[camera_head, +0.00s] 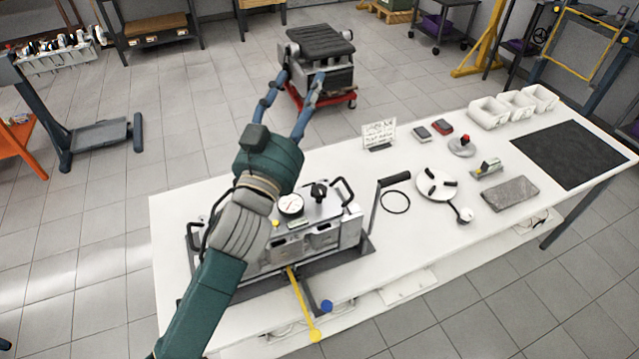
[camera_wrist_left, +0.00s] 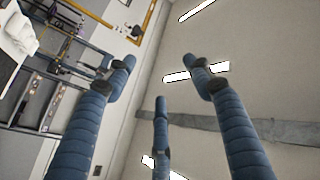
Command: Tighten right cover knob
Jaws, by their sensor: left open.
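The grey engine block (camera_head: 325,232) sits on the white table, with a metal cover on top. A black knob (camera_head: 318,192) stands on the right part of the cover, uncovered by my arm. Whether it is tight I cannot tell. My left gripper (camera_head: 300,80) is open and empty, held up above and beyond the engine with its blue fingers pointing away. My left wrist hides the left part of the cover. In the left wrist view the spread fingers (camera_wrist_left: 160,75) have nothing between them, only wall and ceiling lights behind. My right gripper is not in view.
A round gauge (camera_head: 291,205) and black handles (camera_head: 343,188) stand close to the knob. A yellow-handled bar (camera_head: 302,305) sticks out at the front. To the right lie a black ring (camera_head: 395,202), a white disc (camera_head: 436,185) and white bins (camera_head: 489,112). A small sign (camera_head: 379,134) stands behind.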

